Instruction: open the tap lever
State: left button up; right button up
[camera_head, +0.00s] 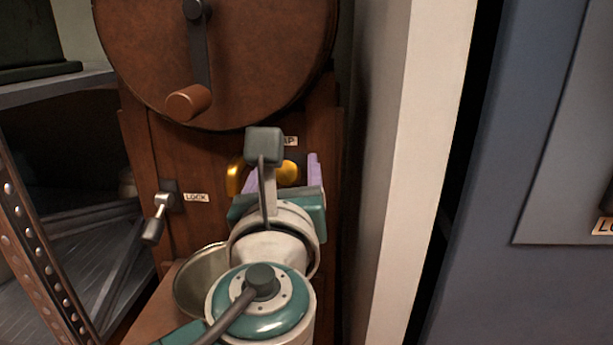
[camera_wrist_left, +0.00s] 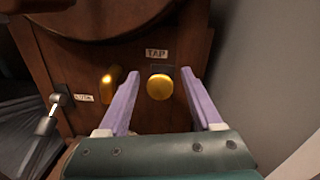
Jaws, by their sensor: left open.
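The tap is gold-coloured, below a TAP label (camera_wrist_left: 157,53) on the wooden cabinet front. In the left wrist view its round gold end (camera_wrist_left: 160,87) shows between my fingers, and another gold part (camera_wrist_left: 110,82) shows left of the left finger. In the head view the gold parts (camera_head: 237,177) are partly hidden by my wrist. My left gripper (camera_wrist_left: 160,74) is open, its lilac fingers pointing at the cabinet on either side of the round gold end. Contact cannot be told. Its right finger shows in the head view (camera_head: 314,171). My right gripper is in neither view.
A LOCK lever (camera_head: 156,216) sticks out at the left of the tap. A large brown drum (camera_head: 250,60) with a crank handle (camera_head: 188,102) is above. A metal bowl (camera_head: 197,283) stands below, beside my arm. A pale wall edge (camera_head: 424,150) stands close on the right.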

pick_arm(q)
grip_shut()
dwell(0.5)
dwell(0.9)
